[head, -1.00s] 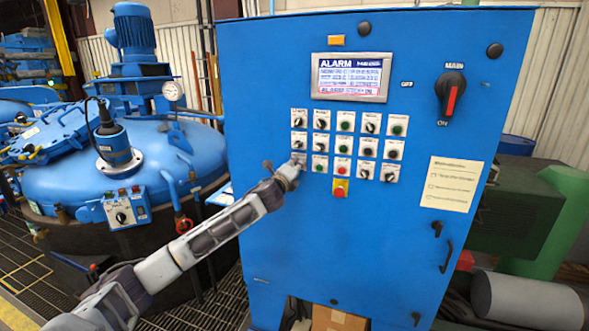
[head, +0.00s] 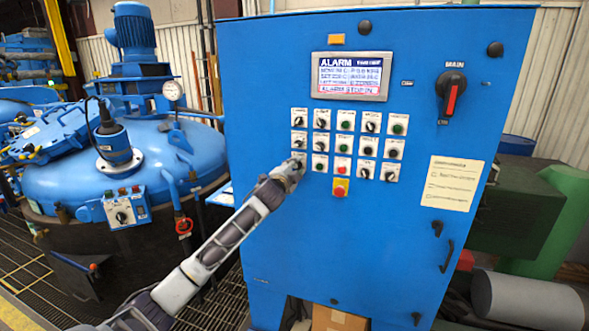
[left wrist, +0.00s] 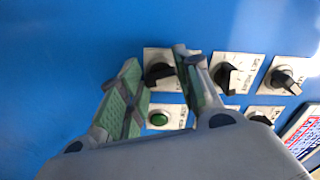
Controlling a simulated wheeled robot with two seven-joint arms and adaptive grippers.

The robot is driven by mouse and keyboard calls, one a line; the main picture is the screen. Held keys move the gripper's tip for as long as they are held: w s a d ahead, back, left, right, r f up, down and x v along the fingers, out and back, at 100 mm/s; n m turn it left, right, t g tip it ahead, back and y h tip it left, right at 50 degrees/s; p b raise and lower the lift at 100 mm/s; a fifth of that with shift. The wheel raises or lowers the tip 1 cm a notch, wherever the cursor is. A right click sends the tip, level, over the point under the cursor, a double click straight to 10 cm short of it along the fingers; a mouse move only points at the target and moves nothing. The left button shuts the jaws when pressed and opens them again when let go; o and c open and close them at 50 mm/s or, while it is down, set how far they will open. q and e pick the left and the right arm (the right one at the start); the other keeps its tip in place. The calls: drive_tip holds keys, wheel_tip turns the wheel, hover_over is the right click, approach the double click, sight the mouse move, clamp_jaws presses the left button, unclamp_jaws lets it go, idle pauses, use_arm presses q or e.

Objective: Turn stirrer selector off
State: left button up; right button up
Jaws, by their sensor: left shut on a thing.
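My left gripper (head: 293,168) is at the lower-left corner of the control panel on the blue cabinet (head: 370,240). In the left wrist view, its green-padded fingers (left wrist: 155,88) stand on either side of a black selector knob (left wrist: 160,74) on a white label plate, and they are shut on it. A finger hides part of the knob and its plate. In the head view the gripper covers this selector. The label is not readable, so I cannot tell its name from the picture. My right gripper is not in view.
A green button (left wrist: 158,118) sits close beside the held selector, and more selectors (left wrist: 230,78) stand in line with it. Above the controls is an alarm screen (head: 350,76). A red button (head: 340,189) and the main switch (head: 451,92) are to the right.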

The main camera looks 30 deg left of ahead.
use_arm(q)
drive_tip(key=shift+f+n, duration=0.1)
drive_tip(key=shift+n, duration=1.1)
drive_tip(key=o, duration=1)
drive_tip(key=shift+s, duration=0.1)
drive_tip(key=shift+v, duration=5.85)
